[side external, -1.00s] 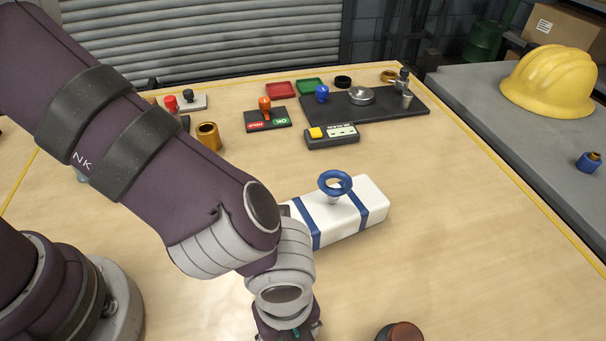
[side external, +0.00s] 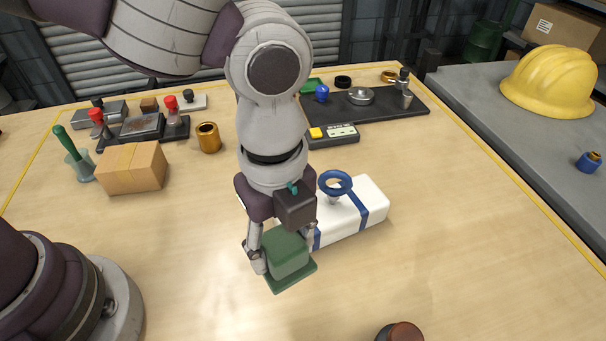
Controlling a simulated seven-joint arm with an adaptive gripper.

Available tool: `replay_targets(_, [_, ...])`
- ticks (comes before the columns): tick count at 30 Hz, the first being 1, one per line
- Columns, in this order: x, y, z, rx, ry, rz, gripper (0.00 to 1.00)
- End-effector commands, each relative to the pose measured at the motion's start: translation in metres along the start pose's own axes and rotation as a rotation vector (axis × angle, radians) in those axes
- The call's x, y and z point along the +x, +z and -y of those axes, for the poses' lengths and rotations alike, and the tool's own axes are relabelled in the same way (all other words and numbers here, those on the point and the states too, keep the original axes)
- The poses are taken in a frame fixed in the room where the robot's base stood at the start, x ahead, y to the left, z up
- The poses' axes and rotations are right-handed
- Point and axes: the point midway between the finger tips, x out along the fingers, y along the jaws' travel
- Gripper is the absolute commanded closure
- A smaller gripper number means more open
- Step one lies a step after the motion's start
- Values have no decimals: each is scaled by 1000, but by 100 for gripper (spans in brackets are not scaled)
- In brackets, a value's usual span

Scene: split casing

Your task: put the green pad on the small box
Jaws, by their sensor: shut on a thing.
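The green pad (side external: 289,258), a green block on a wider flat green base, is between the fingers of my gripper (side external: 284,250). My gripper points down and is shut on it. The pad hangs in front of the left end of the white box; I cannot tell its exact height over the table. A small brown cardboard box (side external: 133,168) sits on the table to the left, apart from my gripper, with its top clear.
A white box (side external: 349,220) with blue bands and a blue ring on top lies just behind the pad. The front table is mostly clear.

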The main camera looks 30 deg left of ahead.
Motion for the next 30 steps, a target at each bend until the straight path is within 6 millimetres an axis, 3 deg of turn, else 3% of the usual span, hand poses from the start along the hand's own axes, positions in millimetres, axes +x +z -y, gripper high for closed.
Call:
replay_targets(4, [-6,69,18,-224,-1,0,95])
replay_targets(8, [-13,145,16,-459,-1,1,95])
replay_targets(12, [-22,232,-13,-746,-1,1,95])
replay_targets(16, [-29,293,-59,-987,-2,1,95])
replay_targets(18, [-32,315,-84,-1087,-2,1,95])
replay_targets(22, [-36,336,-116,-1209,-1,1,95])
replay_targets(25, [-31,342,-127,-1247,2,-1,95])
replay_targets(30, [1,342,-129,-1253,5,-3,95])
